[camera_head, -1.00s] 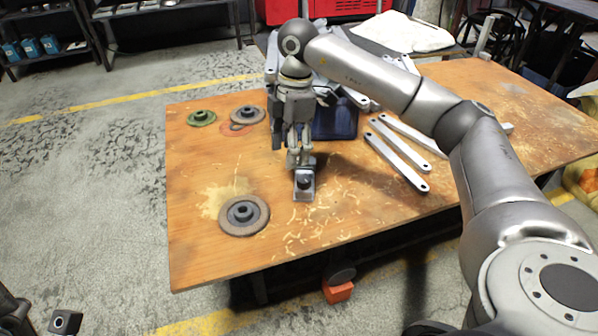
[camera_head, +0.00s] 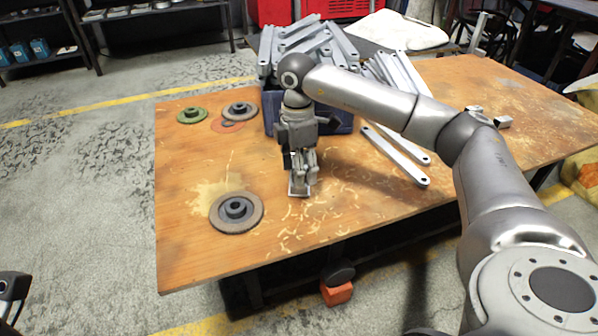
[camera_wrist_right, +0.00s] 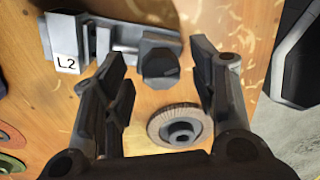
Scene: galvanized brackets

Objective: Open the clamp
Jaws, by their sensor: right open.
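The clamp (camera_wrist_right: 118,40) is a grey metal piece with a white "L2" label and a dark faceted knob (camera_wrist_right: 160,58), lying on the wooden table. In the head view only the front end of the clamp (camera_head: 299,189) shows below my right gripper (camera_head: 303,178); the rest is hidden. In the right wrist view my right gripper (camera_wrist_right: 162,62) is open, its fingers apart on either side of the knob. I cannot tell whether they touch it. A dark part at the lower left edge of the head view appears to be my left gripper (camera_head: 12,288), mostly cut off.
A flanged grinding disc (camera_head: 236,211) lies left of the clamp. A green disc (camera_head: 192,115) and a grey disc (camera_head: 240,110) lie farther back. A blue bin (camera_head: 340,122) heaped with galvanized brackets (camera_head: 310,45) stands behind my right gripper. Loose brackets (camera_head: 395,153) lie to the right.

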